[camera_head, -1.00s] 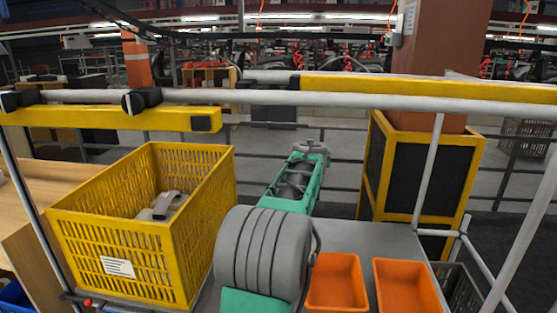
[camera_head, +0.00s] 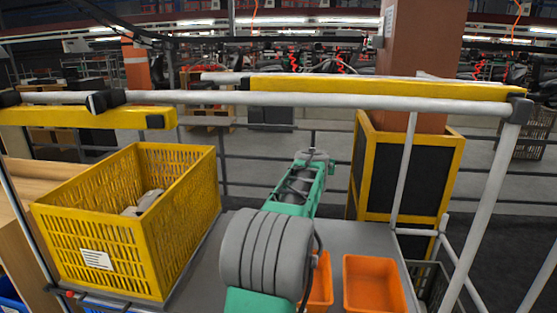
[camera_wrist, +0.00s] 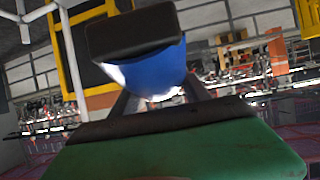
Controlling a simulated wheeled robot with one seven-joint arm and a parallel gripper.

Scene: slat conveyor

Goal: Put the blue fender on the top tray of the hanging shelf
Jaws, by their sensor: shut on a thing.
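The blue fender (camera_wrist: 158,73) shows in the wrist view, with a dark block-like part over its upper side. My gripper (camera_wrist: 158,98) is shut on it, one finger on each side, and holds it up off any surface. In the head view my arm reaches forward over a grey shelf surface (camera_head: 346,236) inside a frame of white pipes and yellow beams. The fender and fingertips cannot be made out there. I cannot tell whether this surface is the top tray of the hanging shelf.
A yellow crate (camera_head: 103,232) with grey parts in it stands left of my arm. Orange bins (camera_head: 375,286) are at the right. A white pipe with a yellow beam (camera_head: 385,88) crosses above, and a slanting post (camera_head: 487,205) stands at the right. A yellow-framed black column guard (camera_head: 404,175) is behind.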

